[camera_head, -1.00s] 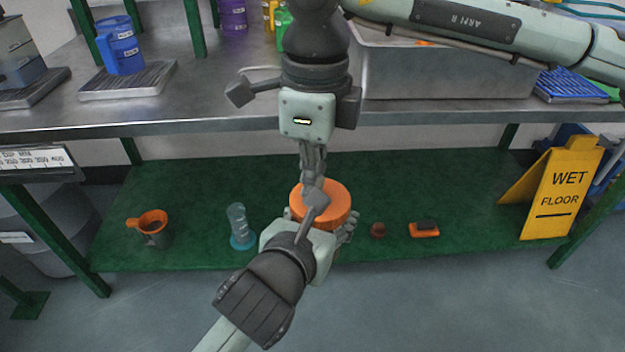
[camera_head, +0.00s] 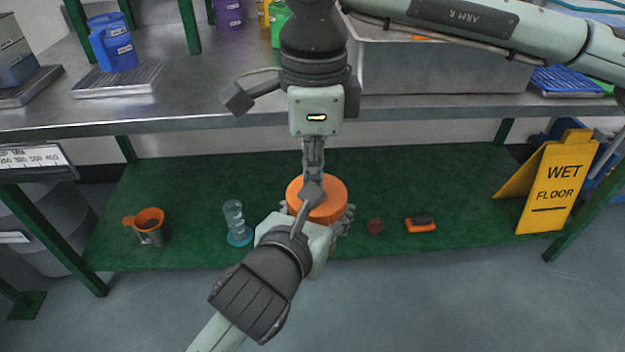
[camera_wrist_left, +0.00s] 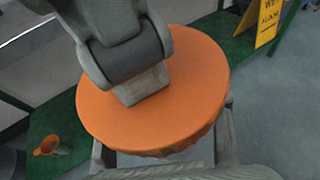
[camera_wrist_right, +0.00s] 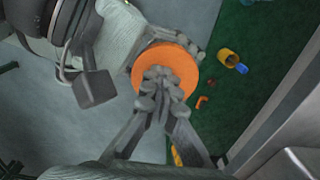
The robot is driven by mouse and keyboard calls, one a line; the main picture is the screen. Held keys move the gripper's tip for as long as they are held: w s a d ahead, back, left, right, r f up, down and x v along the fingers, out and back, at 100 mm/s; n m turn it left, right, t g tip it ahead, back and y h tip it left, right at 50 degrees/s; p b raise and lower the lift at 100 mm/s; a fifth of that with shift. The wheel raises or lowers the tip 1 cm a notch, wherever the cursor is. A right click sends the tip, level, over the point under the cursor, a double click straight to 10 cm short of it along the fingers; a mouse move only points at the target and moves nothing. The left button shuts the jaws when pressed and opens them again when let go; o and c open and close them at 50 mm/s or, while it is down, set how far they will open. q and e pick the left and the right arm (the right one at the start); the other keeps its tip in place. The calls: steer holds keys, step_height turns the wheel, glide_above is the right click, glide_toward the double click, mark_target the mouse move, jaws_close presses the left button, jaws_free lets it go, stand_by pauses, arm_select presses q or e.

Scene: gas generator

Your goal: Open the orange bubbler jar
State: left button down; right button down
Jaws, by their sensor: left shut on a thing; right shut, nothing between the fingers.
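The orange bubbler jar shows as a round orange lid (camera_head: 328,205) at the front of the green lower shelf. My left gripper (camera_head: 318,232) reaches in from below and is shut around the jar, with a finger on either side. In the left wrist view the orange lid (camera_wrist_left: 150,95) fills the middle, and a finger of my right gripper lies over its top. My right gripper (camera_head: 313,187) comes down from above, shut and empty, with its fingertips at the top of the lid. In the right wrist view its closed fingers (camera_wrist_right: 160,85) cover the middle of the lid. The jar's body is hidden.
The green shelf (camera_head: 190,185) holds an orange funnel cup (camera_head: 148,222), a clear bottle with a blue base (camera_head: 236,222), a small red-brown object (camera_head: 375,227) and an orange block (camera_head: 420,224). A yellow wet floor sign (camera_head: 555,190) stands right. The metal bench edge (camera_head: 200,118) is close behind my right gripper.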

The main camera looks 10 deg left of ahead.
steer(key=shift+r, duration=1)
steer(key=shift+r, duration=0.1)
